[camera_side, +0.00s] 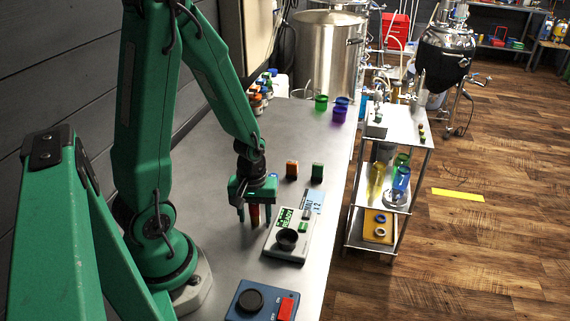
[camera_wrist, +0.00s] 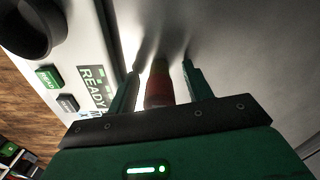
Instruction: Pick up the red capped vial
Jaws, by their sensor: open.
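The red capped vial (camera_wrist: 158,88) stands between the two fingers of my gripper (camera_wrist: 160,72) in the wrist view, with a gap between it and the fingers. In the side view the red vial (camera_side: 255,214) shows below the green gripper body, between the fingers of my gripper (camera_side: 254,217). My gripper is open around it, low over the metal table. Part of the vial is hidden by the gripper.
A white device with a READY screen (camera_side: 284,243) stands close to the right of my gripper. A blue box with a red switch (camera_side: 262,301) is in front.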

